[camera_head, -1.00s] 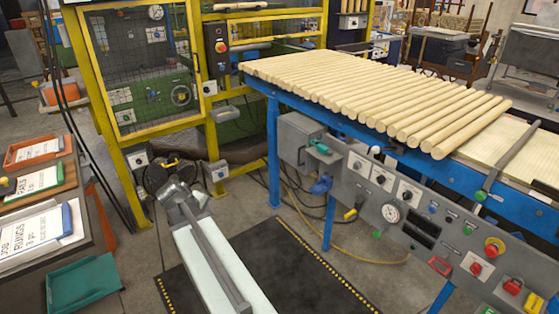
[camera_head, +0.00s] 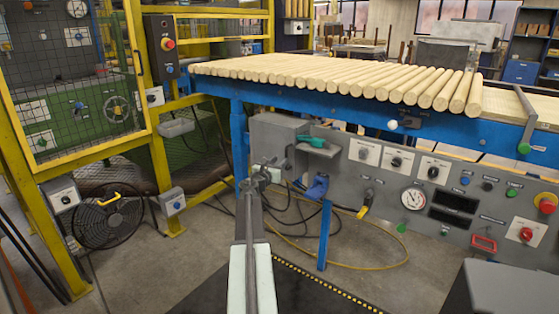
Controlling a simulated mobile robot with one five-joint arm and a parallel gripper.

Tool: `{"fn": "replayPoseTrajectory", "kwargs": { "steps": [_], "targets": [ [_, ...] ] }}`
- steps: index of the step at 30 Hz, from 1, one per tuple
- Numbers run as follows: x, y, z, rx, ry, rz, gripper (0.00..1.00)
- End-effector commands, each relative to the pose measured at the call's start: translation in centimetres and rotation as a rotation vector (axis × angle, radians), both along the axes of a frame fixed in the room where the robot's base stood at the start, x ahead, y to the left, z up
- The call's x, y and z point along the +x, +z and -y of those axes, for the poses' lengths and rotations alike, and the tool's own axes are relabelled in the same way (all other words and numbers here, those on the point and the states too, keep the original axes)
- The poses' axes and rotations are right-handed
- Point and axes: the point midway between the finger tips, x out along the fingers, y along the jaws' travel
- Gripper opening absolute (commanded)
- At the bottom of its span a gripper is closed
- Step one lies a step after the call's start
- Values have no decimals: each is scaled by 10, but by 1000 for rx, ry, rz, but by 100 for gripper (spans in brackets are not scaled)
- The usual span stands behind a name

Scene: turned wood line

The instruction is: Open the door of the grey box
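The grey box (camera_head: 274,136) is mounted under the left end of the blue conveyor frame, beside the grey control panel. Its door looks closed, though the door edges and any handle are hard to make out. My gripper (camera_head: 262,174) is at the end of my outstretched arm, in front of the box's lower part in the picture. It overlaps the box's lower left area, and I cannot tell whether it touches. The fingers are too small and dark to show whether they are open or shut.
A green-handled thing (camera_head: 312,140) sits on a ledge right of the box. The control panel (camera_head: 400,185) extends right. A fan (camera_head: 108,215) and yellow guard frame (camera_head: 160,170) stand left. Cables and a yellow hose (camera_head: 372,264) lie on the floor. Wooden rods (camera_head: 350,78) lie above.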

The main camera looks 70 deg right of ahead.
Motion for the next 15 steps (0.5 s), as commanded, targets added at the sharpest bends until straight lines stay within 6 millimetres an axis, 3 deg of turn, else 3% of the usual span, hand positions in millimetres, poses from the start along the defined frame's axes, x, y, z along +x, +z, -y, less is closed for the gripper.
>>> {"fn": "replayPoseTrajectory", "kwargs": {
  "steps": [5,15],
  "targets": [
    [2,1,16,1,0,3,34],
    [-2,0,74,2,1,5,34]
  ]
}}
